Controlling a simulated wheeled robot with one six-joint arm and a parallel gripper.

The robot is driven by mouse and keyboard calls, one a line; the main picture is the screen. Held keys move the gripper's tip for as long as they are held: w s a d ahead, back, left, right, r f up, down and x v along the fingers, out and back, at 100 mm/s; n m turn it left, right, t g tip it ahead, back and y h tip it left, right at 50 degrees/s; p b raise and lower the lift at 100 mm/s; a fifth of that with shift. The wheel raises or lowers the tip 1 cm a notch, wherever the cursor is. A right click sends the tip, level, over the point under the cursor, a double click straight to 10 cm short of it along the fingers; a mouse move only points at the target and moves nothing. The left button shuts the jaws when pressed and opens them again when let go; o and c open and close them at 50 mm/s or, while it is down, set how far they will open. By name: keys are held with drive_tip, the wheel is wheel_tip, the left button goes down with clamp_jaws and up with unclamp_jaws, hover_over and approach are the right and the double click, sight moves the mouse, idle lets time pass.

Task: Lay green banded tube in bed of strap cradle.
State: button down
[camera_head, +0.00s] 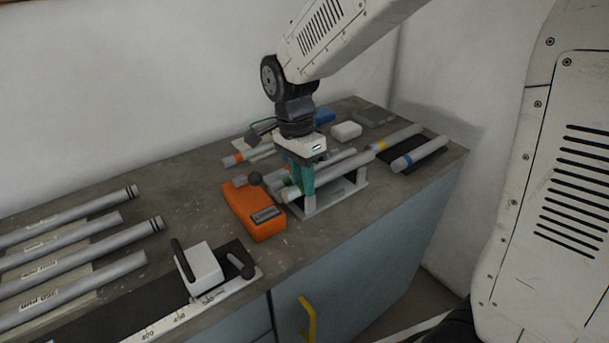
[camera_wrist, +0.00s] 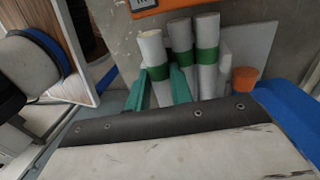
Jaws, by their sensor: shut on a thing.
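My gripper (camera_head: 301,190) has teal fingers, pointing down at the pale strap cradle (camera_head: 331,205). In the wrist view the fingers (camera_wrist: 160,90) are on either side of the leftmost grey tube, which has a green band (camera_wrist: 158,72), and are shut on it. Two more green-banded tubes (camera_wrist: 180,45) (camera_wrist: 207,50) lie close beside it. In the head view the green banded tube (camera_head: 291,192) lies lengthwise along the cradle, its near end sticking out past the fingers. I cannot tell whether it touches the bed; the fingers hide part of it.
An orange box (camera_head: 254,211) stands just left of the cradle. A tube with a blue band (camera_head: 419,154) lies on a black mat at the right. A white block (camera_head: 346,130) sits behind. Several grey tubes (camera_head: 75,260) and a white stop block (camera_head: 199,268) are at the left.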

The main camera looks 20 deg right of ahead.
drive_tip(key=shift+s+d+f, duration=0.1)
drive_tip(key=shift+s+f, duration=0.25)
drive_tip(key=shift+f, duration=0.45)
drive_tip(key=c, duration=1.2)
unclamp_jaws()
drive_tip(key=shift+f, duration=0.1)
drive_tip(key=shift+w+r, duration=0.3)
drive_tip(key=shift+r, duration=0.15)
drive_tip(key=shift+o, duration=0.3)
wheel_tip(320, 180, up, 8)
drive_tip(key=w, duration=0.1)
drive_tip(key=shift+w+a+r, duration=0.25)
drive_tip(key=shift+w+a, duration=0.05)
drive_tip(key=shift+a, duration=0.05)
